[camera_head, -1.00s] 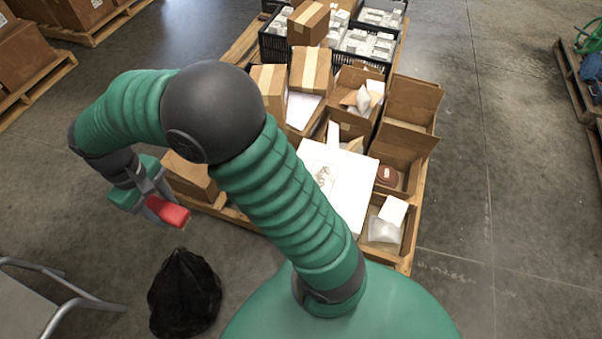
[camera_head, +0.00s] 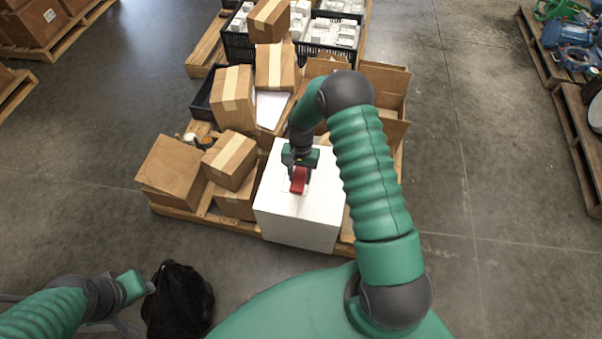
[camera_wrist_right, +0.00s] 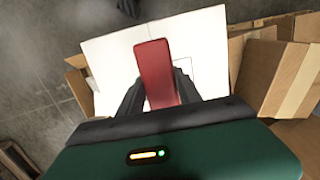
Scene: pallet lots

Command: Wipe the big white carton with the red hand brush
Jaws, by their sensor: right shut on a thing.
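The big white carton (camera_head: 320,222) stands at the front of the pallet, its pale top facing up. My right gripper (camera_head: 299,168) is over that top, shut on the red hand brush (camera_head: 298,181). In the right wrist view the brush (camera_wrist_right: 154,72) sits between the two dark fingers, with the carton top (camera_wrist_right: 108,55) behind it. I cannot tell whether the brush touches the carton. The brush and gripper hide part of the top. My left gripper (camera_head: 148,287) is low at the left, beside a black bag; its jaws are too unclear to read.
Brown cartons (camera_head: 230,160) are stacked to the left of the white carton. Open boxes (camera_head: 385,78) and black crates (camera_head: 330,38) lie behind it. A black bag (camera_head: 178,305) is on the floor at front left.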

